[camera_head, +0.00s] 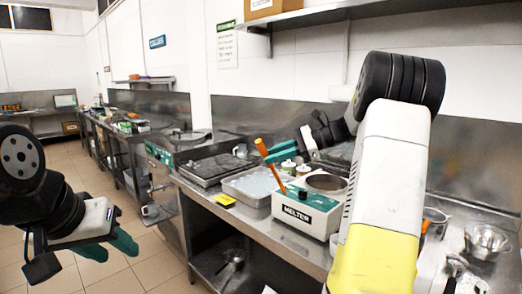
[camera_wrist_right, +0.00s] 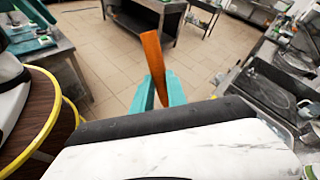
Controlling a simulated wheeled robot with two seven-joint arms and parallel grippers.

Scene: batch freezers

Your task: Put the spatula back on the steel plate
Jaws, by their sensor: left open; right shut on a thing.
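My right gripper (camera_head: 275,157) is shut on the orange spatula (camera_head: 262,148), holding it tilted above the counter beside the melter. In the right wrist view the spatula (camera_wrist_right: 154,60) stands up between the teal fingers (camera_wrist_right: 160,95); its lower end is hidden there. A shallow steel tray (camera_head: 252,199), perhaps the steel plate, lies on the counter below and left of the held spatula. My left gripper (camera_head: 108,248) is open and empty, at the left over the floor, apart from the counter.
The white and green melter (camera_head: 305,214) with a round pot stands right of the tray. A darker tray (camera_head: 217,169) lies to the left, and a yellow item (camera_head: 225,200) sits near the counter edge. Metal bowls (camera_head: 487,240) stand at the right. A shelf (camera_head: 320,14) hangs above.

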